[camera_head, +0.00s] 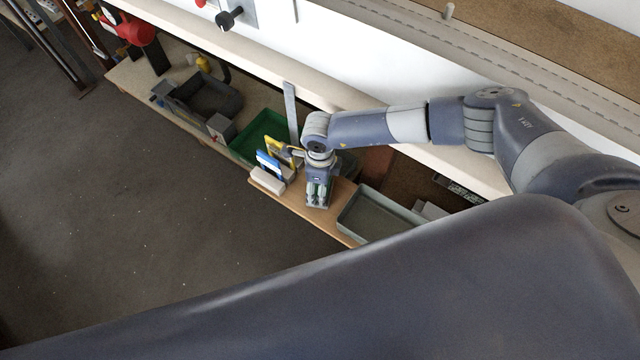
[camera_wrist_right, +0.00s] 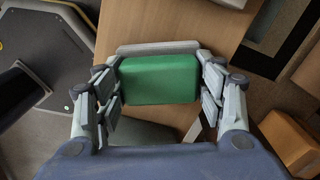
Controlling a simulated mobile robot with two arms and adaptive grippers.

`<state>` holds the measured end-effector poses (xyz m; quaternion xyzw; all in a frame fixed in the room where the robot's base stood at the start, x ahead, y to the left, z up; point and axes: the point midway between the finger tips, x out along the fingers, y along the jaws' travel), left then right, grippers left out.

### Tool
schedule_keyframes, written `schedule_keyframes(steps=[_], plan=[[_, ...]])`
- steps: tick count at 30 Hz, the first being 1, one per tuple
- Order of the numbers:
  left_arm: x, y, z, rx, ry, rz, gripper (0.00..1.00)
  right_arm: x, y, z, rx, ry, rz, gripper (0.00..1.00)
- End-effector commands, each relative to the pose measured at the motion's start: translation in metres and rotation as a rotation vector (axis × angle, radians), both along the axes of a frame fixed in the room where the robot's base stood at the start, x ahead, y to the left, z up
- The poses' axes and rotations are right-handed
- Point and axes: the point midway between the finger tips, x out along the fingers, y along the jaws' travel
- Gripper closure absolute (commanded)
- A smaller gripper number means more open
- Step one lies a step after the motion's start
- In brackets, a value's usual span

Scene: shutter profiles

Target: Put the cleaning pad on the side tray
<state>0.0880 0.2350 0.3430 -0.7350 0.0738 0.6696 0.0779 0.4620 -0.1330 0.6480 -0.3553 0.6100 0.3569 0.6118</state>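The cleaning pad appears to be the green block (camera_wrist_right: 160,79) in the right wrist view, with a grey strip along its far edge. My right gripper (camera_wrist_right: 160,85) has its fingers against both sides of the block, and seems shut on it. In the head view my right gripper (camera_head: 318,203) points down over the wooden tabletop, left of the side tray; the pad is hard to make out there. The side tray (camera_head: 350,226) is a shallow grey tray, and the part of it that shows looks empty. My left gripper is not in view.
A blue and white block (camera_head: 268,165) and a pale block (camera_head: 266,183) stand just left of the gripper. Behind them are a green bin (camera_head: 245,142) and an upright grey strip (camera_head: 291,110). A dark grey bin (camera_head: 215,97) stands farther left. Wooden tabletop (camera_head: 338,228) shows before the tray.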

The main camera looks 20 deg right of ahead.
Motion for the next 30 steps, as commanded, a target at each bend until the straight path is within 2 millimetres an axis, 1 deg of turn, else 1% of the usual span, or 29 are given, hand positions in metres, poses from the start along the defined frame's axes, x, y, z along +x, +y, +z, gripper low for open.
schedule_keyframes(steps=[1,2,12,17,23,30], plan=[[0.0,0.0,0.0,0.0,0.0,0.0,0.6,0.0,0.0,0.0,0.0,0.0,0.0,0.2],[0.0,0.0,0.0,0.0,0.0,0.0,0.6,0.0,0.0,0.0,-0.001,0.0,0.0,0.18],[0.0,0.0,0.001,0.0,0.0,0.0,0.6,0.0,0.0,0.0,-0.001,0.0,0.0,0.18],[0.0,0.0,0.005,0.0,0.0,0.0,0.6,0.0,0.0,0.005,0.0,0.0,0.0,0.18],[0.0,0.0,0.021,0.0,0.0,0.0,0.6,0.0,0.0,0.025,0.001,0.0,0.0,0.18],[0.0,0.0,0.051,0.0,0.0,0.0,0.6,0.0,0.0,0.062,0.001,0.0,0.0,0.18]])
